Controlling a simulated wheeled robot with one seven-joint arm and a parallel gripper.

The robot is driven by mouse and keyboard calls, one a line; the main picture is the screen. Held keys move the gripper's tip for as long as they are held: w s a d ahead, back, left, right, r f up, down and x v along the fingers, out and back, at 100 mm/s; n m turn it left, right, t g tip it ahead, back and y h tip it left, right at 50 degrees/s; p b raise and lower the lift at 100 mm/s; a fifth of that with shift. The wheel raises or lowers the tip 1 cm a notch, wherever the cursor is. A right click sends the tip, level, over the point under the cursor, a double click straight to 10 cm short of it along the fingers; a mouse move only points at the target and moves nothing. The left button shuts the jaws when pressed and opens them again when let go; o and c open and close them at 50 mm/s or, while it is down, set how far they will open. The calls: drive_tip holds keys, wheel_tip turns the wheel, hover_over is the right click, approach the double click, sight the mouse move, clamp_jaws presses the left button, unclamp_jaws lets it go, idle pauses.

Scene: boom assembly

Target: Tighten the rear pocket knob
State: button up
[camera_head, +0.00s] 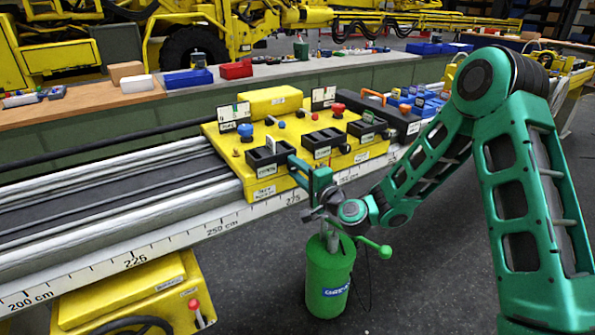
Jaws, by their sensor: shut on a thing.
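The yellow carriage (260,191) sits on the long boom rail and carries several black pockets. My gripper (291,168) reaches up to its front edge, at the right end of the front-left black pocket (262,161). Its two teal fingers point left, one above the other, and are shut on what looks like that pocket's knob. The knob is small and hidden between the fingers, so its turn cannot be seen. A blue knob (245,130) and a red knob (338,108) stand upright on the carriage, apart from my gripper.
A green canister (330,278) with a ball-ended lever is close below my wrist. The rail (110,262) with its centimetre scale runs across the left. A dark case (385,117) with an orange handle is right of the carriage. Open floor (430,285) lies front right.

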drive_tip(key=shift+w+d+f+m, duration=0.1)
drive_tip(key=shift+d+m, duration=0.05)
drive_tip(key=shift+m, duration=4.05)
drive_tip(key=shift+w+d+m, duration=0.1)
drive_tip(key=shift+d+m, duration=0.05)
drive_tip(key=shift+m, duration=4.05)
drive_tip(key=o, duration=0.9)
drive_tip(key=shift+o, duration=0.7)
drive_tip(key=shift+s, duration=0.1)
drive_tip(key=shift+a, duration=0.1)
